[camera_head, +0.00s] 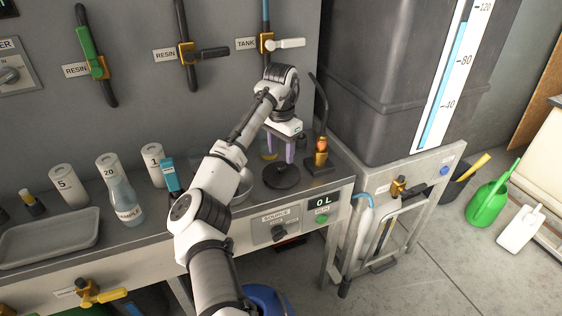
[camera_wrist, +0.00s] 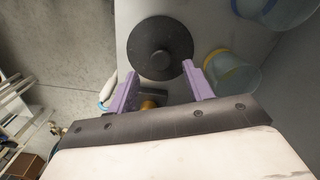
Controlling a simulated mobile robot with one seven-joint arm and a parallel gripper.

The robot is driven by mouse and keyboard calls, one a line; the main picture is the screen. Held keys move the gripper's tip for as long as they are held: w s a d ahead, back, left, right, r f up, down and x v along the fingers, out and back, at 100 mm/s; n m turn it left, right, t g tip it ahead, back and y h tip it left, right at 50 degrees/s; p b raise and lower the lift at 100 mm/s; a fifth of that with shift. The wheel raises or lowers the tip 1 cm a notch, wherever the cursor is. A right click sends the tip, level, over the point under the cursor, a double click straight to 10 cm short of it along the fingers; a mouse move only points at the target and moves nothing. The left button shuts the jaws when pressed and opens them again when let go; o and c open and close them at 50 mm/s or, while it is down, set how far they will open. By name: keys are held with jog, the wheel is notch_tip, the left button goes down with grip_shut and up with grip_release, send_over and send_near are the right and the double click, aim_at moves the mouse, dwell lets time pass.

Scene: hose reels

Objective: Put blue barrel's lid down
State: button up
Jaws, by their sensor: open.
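A dark round lid with a central knob (camera_head: 281,178) lies flat on the metal counter near its right end. It also shows in the wrist view (camera_wrist: 160,35). My gripper (camera_head: 280,161) is just above the lid with its purple fingers pointing down. In the wrist view the fingers (camera_wrist: 160,72) are apart, with nothing between them, and the lid shows beyond their tips. The blue barrel (camera_head: 266,297) stands on the floor below the counter's front. My arm hides much of it, and its top is only partly visible.
A black spout with a brass fitting (camera_head: 321,155) stands right of the lid. A bowl (camera_head: 243,186) is to its left, partly behind my arm. A sample bottle (camera_head: 124,198) and a grey tray (camera_head: 50,238) are farther left. A dark tank (camera_head: 385,85) stands right.

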aim_at(281, 165)
notch_tip(281, 165, up, 8)
jog(key=shift+f+p, duration=0.2)
jog(key=shift+p, duration=0.25)
jog(key=shift+w+d, duration=0.1)
